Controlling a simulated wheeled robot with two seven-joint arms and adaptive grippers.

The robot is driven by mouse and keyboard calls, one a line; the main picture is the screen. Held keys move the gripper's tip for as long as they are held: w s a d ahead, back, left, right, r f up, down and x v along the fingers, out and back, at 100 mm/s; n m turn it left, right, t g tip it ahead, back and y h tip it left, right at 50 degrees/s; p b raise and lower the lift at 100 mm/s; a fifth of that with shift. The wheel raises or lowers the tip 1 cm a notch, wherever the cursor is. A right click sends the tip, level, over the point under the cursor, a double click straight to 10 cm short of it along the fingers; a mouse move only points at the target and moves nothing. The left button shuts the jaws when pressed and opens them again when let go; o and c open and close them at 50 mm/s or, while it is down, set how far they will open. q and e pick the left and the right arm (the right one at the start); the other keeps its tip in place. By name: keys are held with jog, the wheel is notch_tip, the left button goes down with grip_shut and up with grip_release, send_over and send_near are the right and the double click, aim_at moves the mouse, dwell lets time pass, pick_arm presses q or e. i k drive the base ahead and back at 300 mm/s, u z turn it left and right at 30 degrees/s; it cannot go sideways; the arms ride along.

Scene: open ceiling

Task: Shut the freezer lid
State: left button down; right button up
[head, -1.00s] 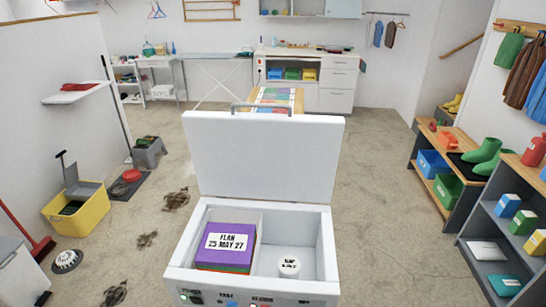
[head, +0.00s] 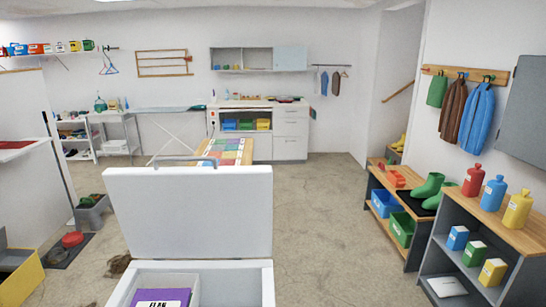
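The white chest freezer (head: 259,288) stands at the bottom of the head view, cut off by the lower edge. Its white lid (head: 190,213) stands upright and open, with a grey bar handle (head: 186,160) along its top edge. Inside the freezer, on the left, is a purple box (head: 161,298) with a white label. The right part of the inside shows only as a narrow strip. Neither of my grippers is in view.
A table with colourful squares (head: 228,150) stands behind the lid. Shelves with bottles (head: 495,230) and a bench with green boots (head: 400,199) line the right side. Open floor (head: 325,235) lies right of the freezer.

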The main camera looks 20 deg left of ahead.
aim_at(215, 210)
jog(key=z, duration=0.25)
jog(key=i, duration=0.8)
jog(key=u, duration=1.45)
